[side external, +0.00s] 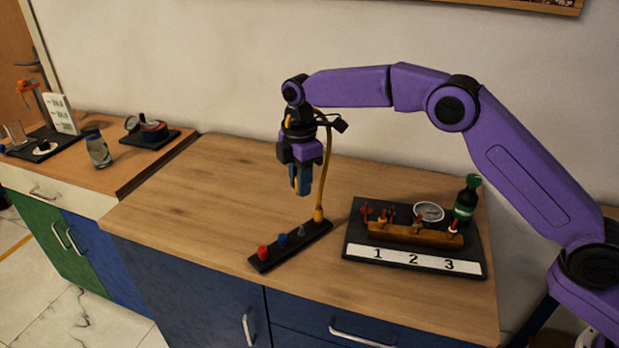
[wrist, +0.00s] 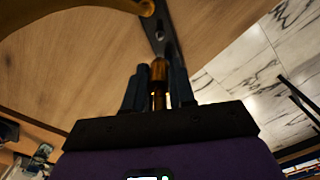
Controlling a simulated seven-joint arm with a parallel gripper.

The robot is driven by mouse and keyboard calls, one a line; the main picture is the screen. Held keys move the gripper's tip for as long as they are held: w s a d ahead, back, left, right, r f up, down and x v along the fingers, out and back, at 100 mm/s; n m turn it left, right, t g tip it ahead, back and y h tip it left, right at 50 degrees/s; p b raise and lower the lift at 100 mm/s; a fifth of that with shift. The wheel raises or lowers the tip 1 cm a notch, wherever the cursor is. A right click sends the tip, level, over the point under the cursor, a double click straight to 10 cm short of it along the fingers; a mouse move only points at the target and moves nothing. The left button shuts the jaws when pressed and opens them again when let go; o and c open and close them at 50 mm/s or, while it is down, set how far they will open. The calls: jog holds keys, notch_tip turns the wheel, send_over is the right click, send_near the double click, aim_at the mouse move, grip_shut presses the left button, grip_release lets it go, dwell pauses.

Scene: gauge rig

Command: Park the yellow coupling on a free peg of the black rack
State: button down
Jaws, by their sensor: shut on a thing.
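My gripper (side external: 302,188) points down, above the far part of the black rack (side external: 291,247). In the wrist view, my gripper (wrist: 160,72) is shut on a brass-yellow piece, which I take for the yellow coupling (wrist: 158,72). The fingers hide most of it, and it is not clear in the side view. The rack also shows in the wrist view (wrist: 152,27), beyond the fingertips and apart from them. On the rack are a red coupling (side external: 263,252), a blue coupling (side external: 282,240) and a bare grey peg (side external: 302,230).
A yellow hose (side external: 329,165) rises from the rack's far end and arches up beside my wrist. The wood left of the rack is clear.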

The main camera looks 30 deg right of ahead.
jog(key=shift+f, duration=0.1)
send_over(302, 227)
jog(key=shift+w+f, duration=0.1)
jog(key=shift+f, duration=4)
jog(key=shift+n, duration=1.1)
jog(key=shift+f, duration=1.7)
jog(key=c, duration=0.5)
grip_release()
jog(key=shift+c, duration=0.2)
